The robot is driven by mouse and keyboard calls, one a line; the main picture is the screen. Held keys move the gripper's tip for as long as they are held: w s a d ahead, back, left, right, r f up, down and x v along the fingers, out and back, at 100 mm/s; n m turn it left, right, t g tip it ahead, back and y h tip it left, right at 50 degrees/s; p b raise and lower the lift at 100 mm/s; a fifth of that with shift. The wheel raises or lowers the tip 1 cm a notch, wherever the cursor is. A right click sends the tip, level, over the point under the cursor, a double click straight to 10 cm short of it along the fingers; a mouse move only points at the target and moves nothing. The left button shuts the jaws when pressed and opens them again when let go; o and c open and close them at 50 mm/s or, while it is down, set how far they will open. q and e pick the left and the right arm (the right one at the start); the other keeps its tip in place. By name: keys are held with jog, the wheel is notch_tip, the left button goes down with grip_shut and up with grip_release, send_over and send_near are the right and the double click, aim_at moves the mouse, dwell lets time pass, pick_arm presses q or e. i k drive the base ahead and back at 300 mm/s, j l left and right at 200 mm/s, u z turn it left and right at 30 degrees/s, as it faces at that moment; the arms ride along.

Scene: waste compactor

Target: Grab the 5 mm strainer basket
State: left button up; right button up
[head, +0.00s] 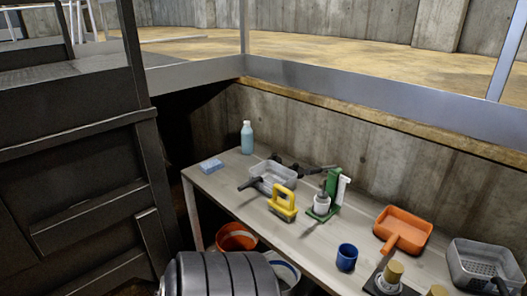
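Two grey baskets with dark handles are on the long table. One grey basket (272,172) sits toward the far left end, with its black handle pointing left toward the front edge. The other grey basket (484,250) is at the right edge of the view, with a perforated bottom and a dark handle at its lower right. No size marking is readable, so I cannot tell which one is the 5 mm strainer basket. Neither of my grippers is in view.
The table (215,183) also holds a blue bottle (247,137), a blue block (211,166), a yellow tool (283,205), a green stand (333,186), a blue cup (347,257) and an orange scoop (405,226). Buckets (235,233) and a ribbed dark cylinder (222,277) stand in front.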

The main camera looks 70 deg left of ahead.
aim_at(262, 183)
jog(key=u, duration=2.3)
jog(key=i+j+z, duration=0.2)
jog(key=i+j, duration=0.15)
jog(key=j, duration=0.25)
jog(key=i+j, duration=0.15)
jog(key=j, duration=0.2)
jog(key=i+j+z, duration=0.15)
jog(key=j, duration=0.15)
jog(key=i+j+z, duration=0.1)
jog(key=j, duration=0.25)
jog(key=i+j+z, duration=0.1)
jog(key=j, duration=0.25)
jog(key=i, duration=0.1)
